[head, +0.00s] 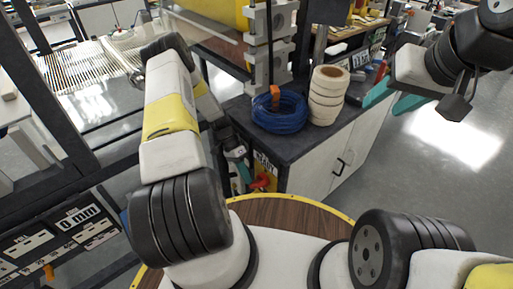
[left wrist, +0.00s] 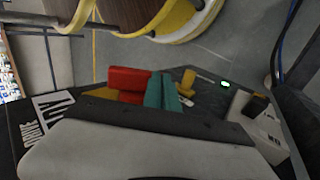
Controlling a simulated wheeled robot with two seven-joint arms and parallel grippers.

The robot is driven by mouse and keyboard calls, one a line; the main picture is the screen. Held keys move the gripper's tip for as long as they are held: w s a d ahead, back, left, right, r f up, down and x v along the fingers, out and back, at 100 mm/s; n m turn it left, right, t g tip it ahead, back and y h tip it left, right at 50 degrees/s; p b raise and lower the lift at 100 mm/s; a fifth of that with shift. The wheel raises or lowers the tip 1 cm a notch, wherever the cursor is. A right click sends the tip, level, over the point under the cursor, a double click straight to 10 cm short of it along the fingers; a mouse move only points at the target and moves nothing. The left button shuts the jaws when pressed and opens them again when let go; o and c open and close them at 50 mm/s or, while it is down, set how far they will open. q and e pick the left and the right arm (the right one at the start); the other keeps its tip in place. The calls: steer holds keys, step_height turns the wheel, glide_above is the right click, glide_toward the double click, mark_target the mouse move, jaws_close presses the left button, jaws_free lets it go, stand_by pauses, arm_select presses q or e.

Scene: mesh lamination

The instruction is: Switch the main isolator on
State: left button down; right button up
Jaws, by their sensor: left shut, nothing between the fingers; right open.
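The main isolator has a red handle (head: 262,182) and yellow parts. It sits on the dark side of the bench unit in the head view. In the left wrist view the red handle (left wrist: 128,82) lies just left of the teal fingertips. My left gripper (head: 242,168) is shut and empty beside the isolator, partly hidden by my own arm. Its teal fingers (left wrist: 163,91) show in the left wrist view; I cannot tell whether they touch the handle.
A blue coil (head: 279,112) and a stack of cream rolls (head: 326,95) stand on the bench top. A white cabinet door (head: 335,165) is below. A dark frame (head: 45,90) stands at left. A small green light (left wrist: 225,84) shows near the isolator. Floor at right is clear.

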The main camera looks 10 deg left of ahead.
arm_select(q)
steer(key=shift+s+d+f, duration=0.1)
steer(key=shift+d+f, duration=0.05)
steer(key=shift+f, duration=0.7)
steer(key=shift+s+d+f, duration=0.1)
steer(key=shift+f, duration=0.85)
steer(key=v, duration=0.7)
steer(key=shift+a+r, duration=0.15)
steer(key=shift+r, duration=0.2)
steer(key=shift+w, duration=0.1)
